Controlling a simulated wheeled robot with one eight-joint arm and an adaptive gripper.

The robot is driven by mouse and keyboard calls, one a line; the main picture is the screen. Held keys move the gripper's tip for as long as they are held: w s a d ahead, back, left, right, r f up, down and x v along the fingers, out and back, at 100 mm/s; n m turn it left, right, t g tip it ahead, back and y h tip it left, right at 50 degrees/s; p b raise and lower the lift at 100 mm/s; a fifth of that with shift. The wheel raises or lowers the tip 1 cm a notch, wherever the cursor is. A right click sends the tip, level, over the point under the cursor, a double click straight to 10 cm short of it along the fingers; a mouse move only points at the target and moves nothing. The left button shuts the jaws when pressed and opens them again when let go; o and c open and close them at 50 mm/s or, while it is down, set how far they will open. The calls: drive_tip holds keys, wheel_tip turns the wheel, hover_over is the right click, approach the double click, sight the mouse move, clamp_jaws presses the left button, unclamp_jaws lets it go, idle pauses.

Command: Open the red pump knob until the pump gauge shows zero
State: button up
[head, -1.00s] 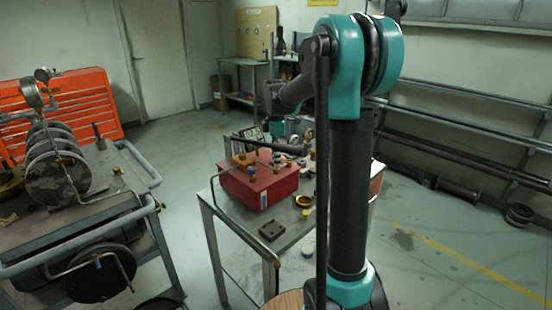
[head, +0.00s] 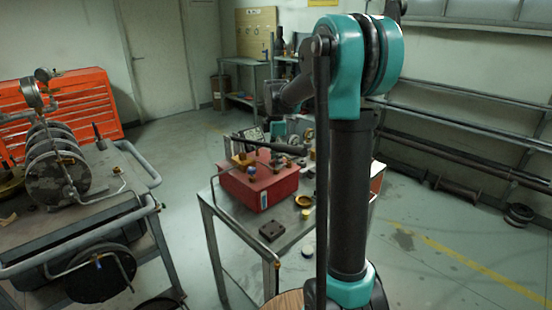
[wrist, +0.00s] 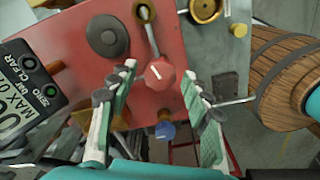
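The red pump knob (wrist: 160,75) shows in the wrist view on top of the red pump box (wrist: 85,60). It is faceted and has a pale mark. My gripper (wrist: 160,82) is open, with one green-padded finger on each side of the knob. Gaps show between the knob and both fingers. A dark device (wrist: 30,95) with "ZERO", "ON" and "CLEAR" buttons lies at the left; only part of its display shows, and no full reading is legible. In the head view the red pump box (head: 270,190) stands on a metal table; the red knob cannot be made out there.
A blue knob (wrist: 165,131) is just below the red one in the wrist view. A wooden barrel (wrist: 275,75) is at the right. Small parts, including a dark block (head: 272,231), lie on the metal table (head: 240,226). A cart with piping (head: 150,207) stands at the left.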

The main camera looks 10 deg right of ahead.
wheel_tip(320, 180, up, 12)
idle(0.8)
